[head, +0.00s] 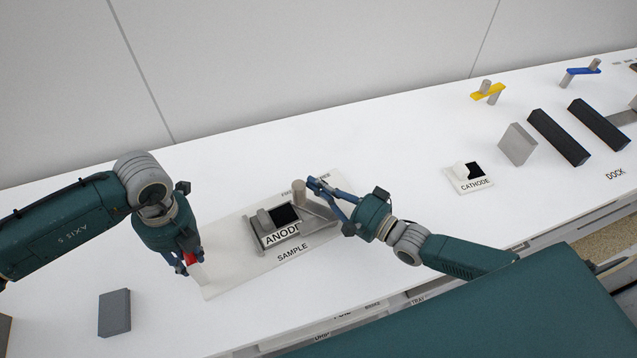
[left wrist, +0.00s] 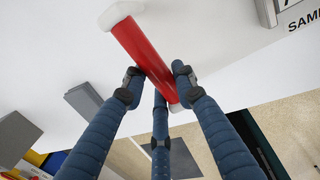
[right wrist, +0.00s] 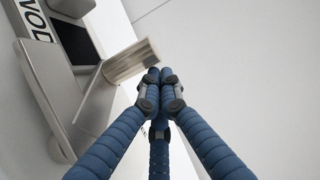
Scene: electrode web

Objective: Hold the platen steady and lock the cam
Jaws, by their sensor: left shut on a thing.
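A pale board (head: 219,274), likely the platen, lies on the white table with the anode fixture (head: 325,231) on it. A red bar (left wrist: 140,50) with white ends is at the board's left end; the head view shows little of it. My left gripper (head: 186,263) is shut on this bar.
A grey block (head: 114,312) lies at the front left. A cathode tray (head: 466,186), a pale upright block (head: 517,144), two dark bars (head: 558,138) and yellow (head: 489,91) and blue (head: 582,71) pieces are to the right. The table behind the fixture is clear.

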